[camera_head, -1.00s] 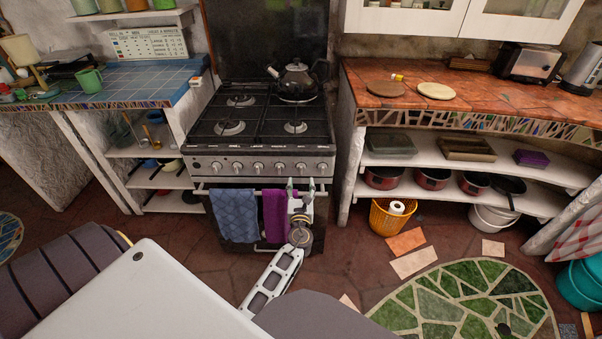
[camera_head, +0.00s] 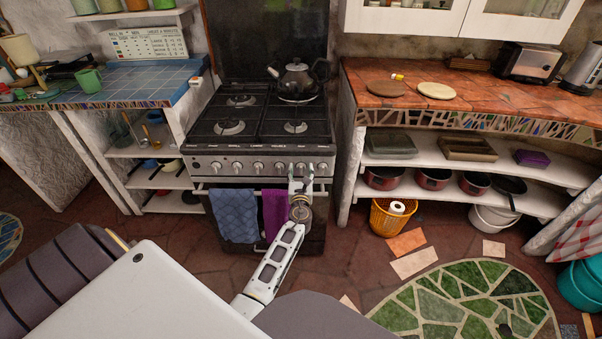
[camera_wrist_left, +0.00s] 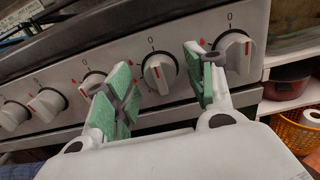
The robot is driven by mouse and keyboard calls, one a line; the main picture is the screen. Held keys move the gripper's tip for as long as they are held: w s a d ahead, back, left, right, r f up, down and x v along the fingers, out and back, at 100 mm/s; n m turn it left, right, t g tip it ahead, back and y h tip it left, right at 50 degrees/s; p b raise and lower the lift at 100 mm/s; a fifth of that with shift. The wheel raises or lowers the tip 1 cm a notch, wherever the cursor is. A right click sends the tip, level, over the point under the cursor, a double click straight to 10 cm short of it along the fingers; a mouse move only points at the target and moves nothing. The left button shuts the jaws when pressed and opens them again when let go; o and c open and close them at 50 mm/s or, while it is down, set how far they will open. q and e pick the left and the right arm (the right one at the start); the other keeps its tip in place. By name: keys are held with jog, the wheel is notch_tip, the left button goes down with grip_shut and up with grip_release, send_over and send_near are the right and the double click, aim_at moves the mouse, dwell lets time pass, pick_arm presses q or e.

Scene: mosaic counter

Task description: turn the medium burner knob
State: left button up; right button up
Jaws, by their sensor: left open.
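The stove's front panel (camera_head: 262,151) carries a row of several round knobs. The labels above them are too small to read surely, so I cannot tell which is the medium burner knob. In the left wrist view, the second knob from the right (camera_wrist_left: 158,73) shows between the green-padded fingers of my left gripper (camera_wrist_left: 166,87). Its red mark points up toward the 0. The fingers are open, one on each side; I see no clear contact. The rightmost knob (camera_wrist_left: 235,52) is just beyond the right finger. In the head view my left gripper (camera_head: 301,172) partly covers the panel's right side.
A blue towel (camera_head: 234,214) and a purple towel (camera_head: 275,212) hang on the oven handle below. A black kettle (camera_head: 297,78) stands on the back right burner. A yellow basket (camera_head: 388,222) stands on the floor to the right.

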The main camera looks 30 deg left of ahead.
pick_arm(q)
jog(key=shift+w, duration=0.1)
jog(key=c, duration=1)
jog(key=shift+c, duration=0.4)
pick_arm(e)
jog(key=shift+s, duration=0.1)
